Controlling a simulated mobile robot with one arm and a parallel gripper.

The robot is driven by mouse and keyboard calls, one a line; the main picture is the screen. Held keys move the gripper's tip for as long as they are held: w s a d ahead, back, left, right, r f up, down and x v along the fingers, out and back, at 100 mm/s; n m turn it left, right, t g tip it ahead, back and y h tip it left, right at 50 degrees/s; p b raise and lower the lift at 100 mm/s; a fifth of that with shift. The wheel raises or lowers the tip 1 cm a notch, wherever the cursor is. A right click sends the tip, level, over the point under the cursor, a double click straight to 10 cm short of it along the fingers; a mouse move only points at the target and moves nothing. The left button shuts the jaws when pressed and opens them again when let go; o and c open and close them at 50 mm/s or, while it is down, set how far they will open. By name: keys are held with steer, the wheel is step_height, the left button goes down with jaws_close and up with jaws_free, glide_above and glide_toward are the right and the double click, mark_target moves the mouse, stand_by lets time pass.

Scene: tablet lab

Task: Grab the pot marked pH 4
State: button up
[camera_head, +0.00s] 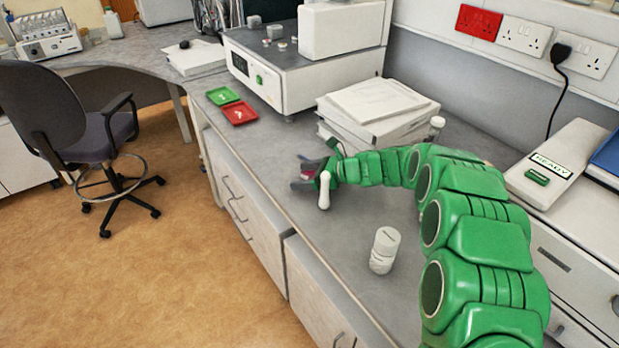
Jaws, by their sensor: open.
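My gripper (303,174), at the end of my green arm, is low over the grey bench, near its front edge. Its dark fingers are open, pointing left. A small reddish-pink thing (307,171) shows at the fingers, partly hidden by them; I cannot tell whether it is a pot. A stack of white round pots (384,250) stands on the bench below and right of the gripper, apart from it. A small white pot or bottle (436,127) stands behind the arm, beside the papers. No pH 4 marking is readable on any of these.
A white, pestle-like thing (323,190) is close in front of my gripper. A paper stack (378,110) lies behind it. Green (222,95) and red (239,112) trays lie farther left, before a white instrument (300,85). Bare bench lies between the trays and gripper.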

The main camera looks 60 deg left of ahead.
steer(key=shift+s+a+f, duration=0.1)
steer(key=shift+a, duration=0.05)
steer(key=shift+c, duration=0.2)
steer(key=c, duration=1)
steer(key=shift+c, duration=0.2)
